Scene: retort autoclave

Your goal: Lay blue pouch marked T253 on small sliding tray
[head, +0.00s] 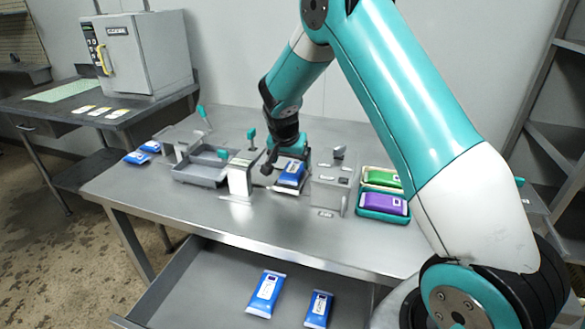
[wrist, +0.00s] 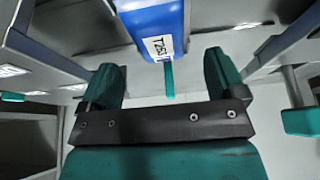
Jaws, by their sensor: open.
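A blue pouch (head: 291,173) lies on a small metal tray (head: 287,190) in the middle of the bench, between two upright metal blocks. In the wrist view the blue pouch (wrist: 152,18) shows at the top, with a white label that seems to start T25; the last character is unclear. My gripper (head: 290,149) is just above and behind the pouch in the head view. In the wrist view my gripper (wrist: 165,62) has its teal fingers spread apart, with nothing held between them. The pouch lies beyond the fingertips.
A grey open tray (head: 200,174) stands left of the metal block (head: 240,176). Blue pouches (head: 266,293) lie in the open drawer; more lie at far left. The bench front is clear.

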